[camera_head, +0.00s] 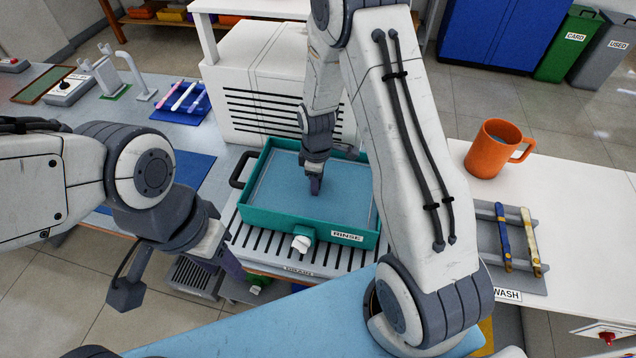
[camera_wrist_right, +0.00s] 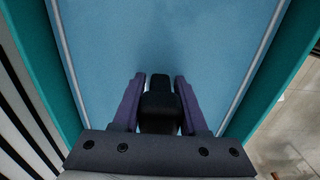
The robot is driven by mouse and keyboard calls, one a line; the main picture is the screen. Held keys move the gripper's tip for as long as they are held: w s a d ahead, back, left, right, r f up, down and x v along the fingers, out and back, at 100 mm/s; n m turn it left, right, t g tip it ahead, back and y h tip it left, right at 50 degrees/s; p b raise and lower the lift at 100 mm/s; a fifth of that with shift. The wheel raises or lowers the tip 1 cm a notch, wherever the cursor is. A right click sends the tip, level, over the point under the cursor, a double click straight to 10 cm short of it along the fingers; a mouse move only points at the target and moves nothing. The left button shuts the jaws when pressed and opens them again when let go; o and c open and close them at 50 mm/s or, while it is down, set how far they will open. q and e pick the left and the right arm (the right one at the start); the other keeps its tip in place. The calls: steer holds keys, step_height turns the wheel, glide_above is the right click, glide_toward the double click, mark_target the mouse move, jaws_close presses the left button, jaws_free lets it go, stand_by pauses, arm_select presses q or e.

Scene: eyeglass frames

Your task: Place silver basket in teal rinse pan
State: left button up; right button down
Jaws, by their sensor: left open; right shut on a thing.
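The teal rinse pan (camera_head: 277,222), labelled RINSE, sits on a slotted drain stand and is filled with blue. My right gripper (camera_head: 315,186) points down over the middle of the pan. In the right wrist view its purple fingers (camera_wrist_right: 160,90) are shut on a black grip (camera_wrist_right: 160,105), which looks like the silver basket's handle. Thin silver edges of the basket (camera_wrist_right: 66,50) run inside the pan's teal walls (camera_wrist_right: 22,45); its body is hard to tell from the blue. My left gripper (camera_head: 236,268) is open and empty at the stand's front left, outside the pan.
A white vented machine (camera_head: 265,75) stands right behind the pan. An orange mug (camera_head: 493,148) and a grey rack with glasses temples (camera_head: 510,250) by a WASH label are at right. A blue tray of coloured temples (camera_head: 182,100) lies at back left.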

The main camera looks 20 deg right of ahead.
steer(key=shift+f, duration=0.15)
steer(key=shift+c, duration=2.2)
jaws_free()
step_height(320, 180, up, 12)
steer(key=shift+f+b, duration=0.1)
steer(key=shift+b, duration=0.5)
steer(key=s+a+r+m, duration=0.1)
steer(key=s+a+r, duration=0.2)
steer(key=s, duration=0.5)
steer(key=s+a+r+m, duration=0.1)
steer(key=s+a+r, duration=0.1)
steer(key=s+a, duration=0.4)
steer(key=s+a+r+m+y, duration=0.1)
steer(key=s+a+r+m, duration=0.1)
steer(key=s, duration=0.8)
steer(key=a+r, duration=0.1)
steer(key=a, duration=0.1)
steer(key=shift+a+r, duration=0.3)
steer(key=shift+a, duration=0.1)
